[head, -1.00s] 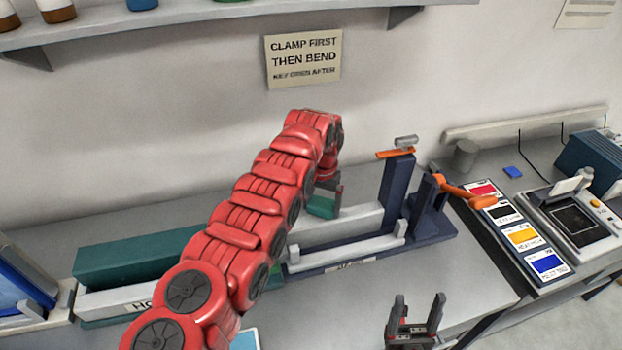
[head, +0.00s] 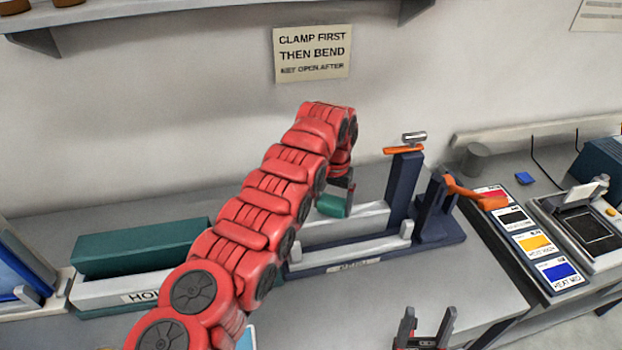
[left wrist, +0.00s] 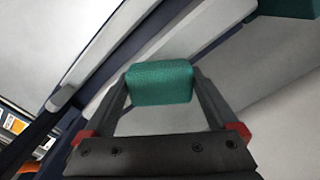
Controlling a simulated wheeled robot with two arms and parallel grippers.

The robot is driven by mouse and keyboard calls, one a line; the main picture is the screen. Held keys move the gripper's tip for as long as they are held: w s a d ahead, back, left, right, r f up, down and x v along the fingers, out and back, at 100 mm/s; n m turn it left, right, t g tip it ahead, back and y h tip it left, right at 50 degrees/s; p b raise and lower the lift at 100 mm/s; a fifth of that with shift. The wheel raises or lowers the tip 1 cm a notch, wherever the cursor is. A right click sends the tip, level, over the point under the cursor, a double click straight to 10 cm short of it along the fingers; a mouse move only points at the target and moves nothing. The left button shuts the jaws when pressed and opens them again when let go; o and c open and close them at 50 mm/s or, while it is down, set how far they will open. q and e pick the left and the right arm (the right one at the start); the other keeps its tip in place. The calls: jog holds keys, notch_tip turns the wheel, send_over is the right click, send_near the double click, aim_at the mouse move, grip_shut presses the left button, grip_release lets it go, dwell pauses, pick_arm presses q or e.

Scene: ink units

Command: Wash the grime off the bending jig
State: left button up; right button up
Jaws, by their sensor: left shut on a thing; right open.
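The bending jig (head: 425,238) stands on the bench, with a dark blue base and posts, pale grey bars and orange handles. I cannot make out grime on it at this size. My left gripper (head: 340,198) is shut on a teal sponge-like block (head: 332,206) at the left part of the jig's grey bar. The block also shows between the fingers in the left wrist view (left wrist: 160,82), close to the jig's pale bars (left wrist: 110,50); contact cannot be told. My right gripper (head: 425,335) is open and empty in front of the jig, partly cut off below.
A long teal block (head: 140,247) on a white labelled holder lies at the left. A panel with colour labels (head: 537,243) and a grey device (head: 585,235) stand at the right. A shelf (head: 220,12) hangs above.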

pick_arm(q)
jog(key=shift+w+a+f, duration=0.1)
jog(key=shift+w+a, duration=0.05)
jog(key=shift+w, duration=0.15)
jog(key=shift+w+r, duration=0.25)
jog(key=shift+w, duration=0.05)
jog(key=r, duration=0.4)
jog(key=shift+s+r, duration=0.2)
jog(key=shift+s, duration=0.2)
jog(key=shift+w+r, duration=0.15)
jog(key=shift+r, duration=0.35)
jog(key=shift+w+r, duration=0.15)
jog(key=shift+r, duration=0.35)
jog(key=shift+s+r+b, duration=0.1)
jog(key=shift+r+b, duration=0.2)
jog(key=shift+r, duration=0.4)
